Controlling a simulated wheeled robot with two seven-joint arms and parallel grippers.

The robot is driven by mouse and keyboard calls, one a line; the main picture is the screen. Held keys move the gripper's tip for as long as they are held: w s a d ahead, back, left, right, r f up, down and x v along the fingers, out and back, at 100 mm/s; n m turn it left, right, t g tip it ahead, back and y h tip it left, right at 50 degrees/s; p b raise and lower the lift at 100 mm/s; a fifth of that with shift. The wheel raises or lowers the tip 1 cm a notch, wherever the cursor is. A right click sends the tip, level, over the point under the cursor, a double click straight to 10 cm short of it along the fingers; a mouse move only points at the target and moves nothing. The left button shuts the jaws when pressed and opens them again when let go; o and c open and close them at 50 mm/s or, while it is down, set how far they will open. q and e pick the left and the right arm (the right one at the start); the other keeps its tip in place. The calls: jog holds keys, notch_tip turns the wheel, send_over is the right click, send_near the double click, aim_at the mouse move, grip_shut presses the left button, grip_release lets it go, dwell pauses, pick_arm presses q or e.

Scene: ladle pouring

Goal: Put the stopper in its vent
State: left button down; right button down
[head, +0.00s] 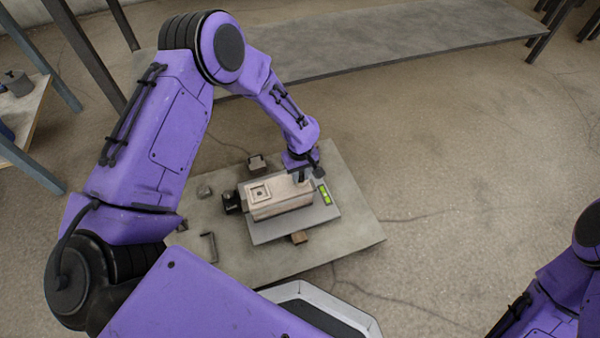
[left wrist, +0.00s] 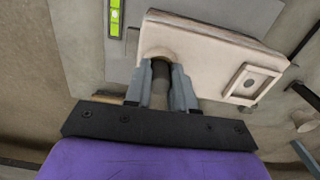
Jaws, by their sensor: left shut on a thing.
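The beige mold box (head: 283,202) sits on a grey plate; in the left wrist view (left wrist: 215,50) it fills the upper right. A square raised frame with a round hole (head: 260,192) is at its left end; this also shows in the wrist view (left wrist: 248,83). My left gripper (head: 304,178) is over the box's right end. In the wrist view its fingers (left wrist: 161,72) are shut on a dark round stopper (left wrist: 162,80). A pale round raised spot, seemingly the vent (left wrist: 158,53), is right at the fingertips. Whether the stopper is inside it is hidden. My right gripper is out of view.
The grey plate (head: 265,233) carries a green level (head: 325,194) beside the box. A black block (head: 231,202) is at the left. Small brown blocks (head: 299,237) and a dark angled bar (head: 209,247) lie around. A long grey bench (head: 400,45) stands behind.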

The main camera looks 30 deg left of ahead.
pick_arm(q)
jog(key=shift+s+f, duration=0.1)
jog(key=shift+f, duration=0.15)
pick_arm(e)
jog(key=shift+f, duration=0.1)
